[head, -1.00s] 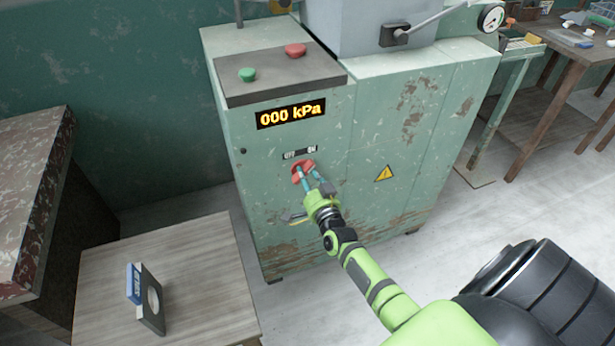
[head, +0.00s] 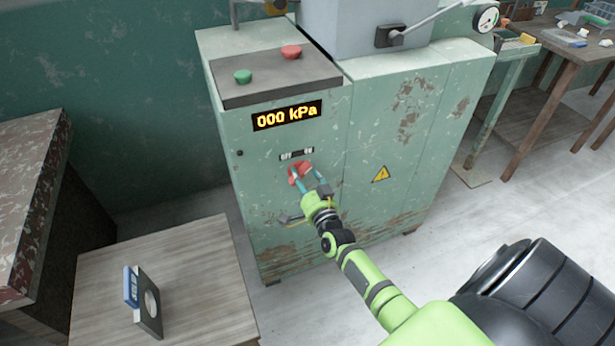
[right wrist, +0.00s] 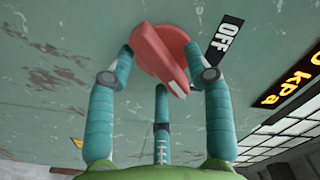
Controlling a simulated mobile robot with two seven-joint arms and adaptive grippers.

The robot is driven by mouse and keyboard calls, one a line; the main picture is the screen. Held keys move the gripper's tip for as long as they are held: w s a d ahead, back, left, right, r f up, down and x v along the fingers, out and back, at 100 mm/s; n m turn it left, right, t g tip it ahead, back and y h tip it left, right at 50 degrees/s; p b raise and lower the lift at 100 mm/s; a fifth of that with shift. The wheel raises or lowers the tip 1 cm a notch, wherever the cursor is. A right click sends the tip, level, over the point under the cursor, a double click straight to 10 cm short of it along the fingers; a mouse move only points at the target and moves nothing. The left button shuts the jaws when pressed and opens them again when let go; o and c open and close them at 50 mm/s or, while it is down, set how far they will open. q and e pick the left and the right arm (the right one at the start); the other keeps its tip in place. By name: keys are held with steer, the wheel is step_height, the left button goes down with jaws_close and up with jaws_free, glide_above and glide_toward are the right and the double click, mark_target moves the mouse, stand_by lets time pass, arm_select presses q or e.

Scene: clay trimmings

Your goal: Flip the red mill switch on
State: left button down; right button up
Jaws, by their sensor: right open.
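The red mill switch (head: 300,171) is a rotary knob on a round red base, on the green cabinet's front below an OFF/ON label (head: 297,154). My right gripper (head: 308,179) is open with its fingers at the switch. In the right wrist view, the red switch (right wrist: 162,58) has its handle between the teal fingers of the right gripper (right wrist: 155,85). I cannot tell whether a fingertip touches the handle. My left gripper is not in view.
The cabinet (head: 400,150) has a display (head: 287,115) reading 000 kPa, a green button (head: 243,77) and a red button (head: 291,52) on top. A wooden table (head: 200,280) stands at the lower left.

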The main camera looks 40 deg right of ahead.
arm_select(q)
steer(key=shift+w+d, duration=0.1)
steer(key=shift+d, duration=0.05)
arm_select(e)
steer(key=v, duration=1.2)
